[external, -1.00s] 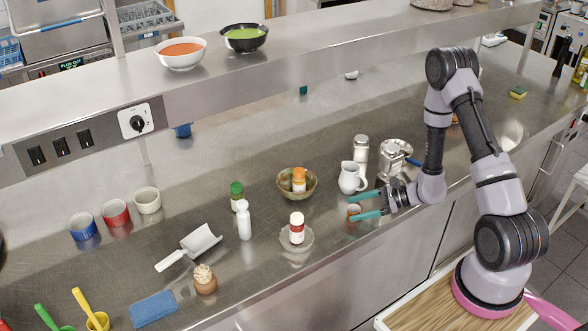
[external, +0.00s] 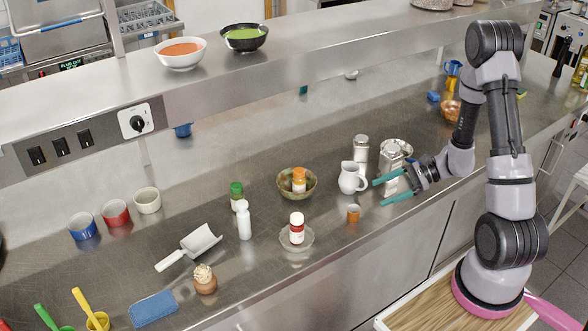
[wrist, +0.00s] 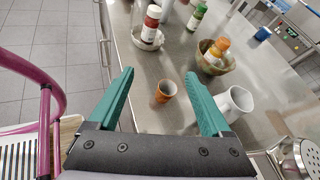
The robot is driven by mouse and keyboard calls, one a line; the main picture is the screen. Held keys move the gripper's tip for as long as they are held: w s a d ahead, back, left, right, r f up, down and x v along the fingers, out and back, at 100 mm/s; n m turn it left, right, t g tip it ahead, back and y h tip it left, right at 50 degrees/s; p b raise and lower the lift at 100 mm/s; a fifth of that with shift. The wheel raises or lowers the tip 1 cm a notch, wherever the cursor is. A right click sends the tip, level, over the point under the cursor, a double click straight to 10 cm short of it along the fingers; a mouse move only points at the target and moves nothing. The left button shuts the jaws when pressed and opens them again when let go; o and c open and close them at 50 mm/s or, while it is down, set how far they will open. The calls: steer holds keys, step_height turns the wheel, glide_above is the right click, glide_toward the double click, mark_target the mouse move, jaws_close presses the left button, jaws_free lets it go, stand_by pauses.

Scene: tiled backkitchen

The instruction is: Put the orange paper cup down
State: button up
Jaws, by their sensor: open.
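The orange paper cup (external: 353,213) stands upright on the steel counter near its front edge. In the wrist view the cup (wrist: 166,91) shows ahead of my gripper, between the lines of the two fingers and apart from both. My gripper (external: 379,192) is open and empty. Its teal fingers are spread and sit to the right of the cup in the external view. The wrist view shows both fingertips (wrist: 160,75) with nothing held between them.
A white pitcher (external: 350,178) stands just behind the cup. A glass dish (external: 309,243) with a red-labelled bottle (external: 296,229) lies to its left, and a bowl (external: 283,193) with an orange-capped bottle is behind. A metal shaker (external: 390,165) stands close behind my gripper.

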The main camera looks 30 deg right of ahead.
steer(key=s+a+r+n+g+h, duration=0.2)
steer(key=s+a+r+n, duration=0.1)
steer(key=r+n, duration=0.3)
steer(key=s+a+r+n+g+h, duration=0.1)
steer(key=s+a+r+n+g, duration=0.25)
steer(key=r, duration=0.45)
steer(key=s+d+r+n+t+h, duration=0.1)
steer(key=s+r+n+t+h, duration=0.2)
steer(key=r, duration=0.4)
steer(key=s+d+r+n+t+h, duration=0.1)
steer(key=s+r+n+t+h, duration=0.2)
steer(key=r, duration=0.3)
steer(key=shift+s+d+r+n+h, duration=0.15)
steer(key=shift+s+r+n+h, duration=0.2)
steer(key=shift+s+n, duration=0.3)
steer(key=shift+s+t, duration=0.1)
steer(key=shift+t, duration=0.15)
